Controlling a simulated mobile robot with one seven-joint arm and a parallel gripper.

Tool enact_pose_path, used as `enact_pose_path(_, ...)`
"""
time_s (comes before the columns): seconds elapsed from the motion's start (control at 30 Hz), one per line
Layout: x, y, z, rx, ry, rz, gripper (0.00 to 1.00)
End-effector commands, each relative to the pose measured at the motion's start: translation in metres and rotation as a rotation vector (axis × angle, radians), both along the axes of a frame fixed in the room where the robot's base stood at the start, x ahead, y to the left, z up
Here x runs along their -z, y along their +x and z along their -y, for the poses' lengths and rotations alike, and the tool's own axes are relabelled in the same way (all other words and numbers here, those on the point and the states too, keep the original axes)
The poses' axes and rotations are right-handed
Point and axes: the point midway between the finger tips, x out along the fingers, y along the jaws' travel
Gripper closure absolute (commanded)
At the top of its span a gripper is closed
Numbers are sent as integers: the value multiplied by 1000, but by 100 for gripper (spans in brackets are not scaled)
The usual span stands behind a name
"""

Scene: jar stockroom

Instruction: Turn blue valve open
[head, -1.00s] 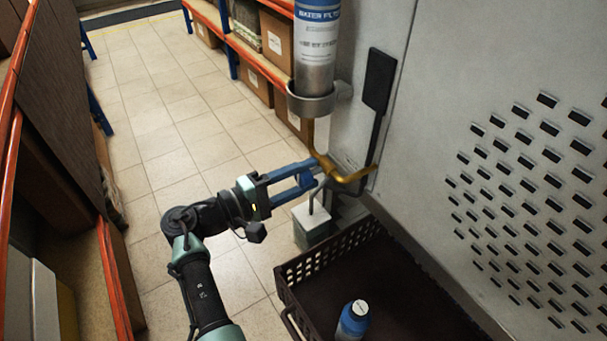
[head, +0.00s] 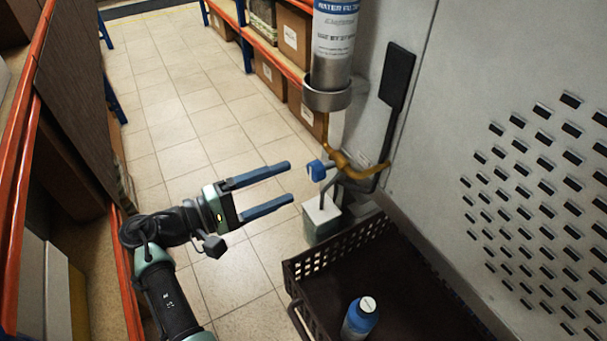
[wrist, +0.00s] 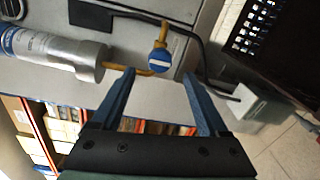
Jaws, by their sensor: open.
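The blue valve (head: 319,170) is a small blue handle on a brass pipe (head: 347,166) below the water filter, beside the grey machine. It shows in the wrist view as a round blue knob with a white bar (wrist: 159,58), beyond my fingertips. My gripper (head: 290,181) is open and empty, left of the valve and apart from it. In the wrist view its two blue fingers (wrist: 158,75) point toward the valve, which appears between their lines. Nothing hides the valve's face in the wrist view.
The water filter (head: 334,40) sits in a metal cup above the pipe. Shelves (head: 262,50) stand behind; the tiled floor (head: 190,110) is clear.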

Motion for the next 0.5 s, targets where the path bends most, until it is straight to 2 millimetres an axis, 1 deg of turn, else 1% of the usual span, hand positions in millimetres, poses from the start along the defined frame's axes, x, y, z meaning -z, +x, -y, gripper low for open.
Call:
enact_pose_path(0.03, 0, -6, -10, -5, -1, -1, 22)
enact_pose_path(0.2, -1, -20, -32, -3, 0, -1, 22)
enact_pose_path(0.33, -1, -26, -39, -1, 0, -1, 22)
enact_pose_path(0.5, -2, -28, -41, 1, 0, -1, 22)
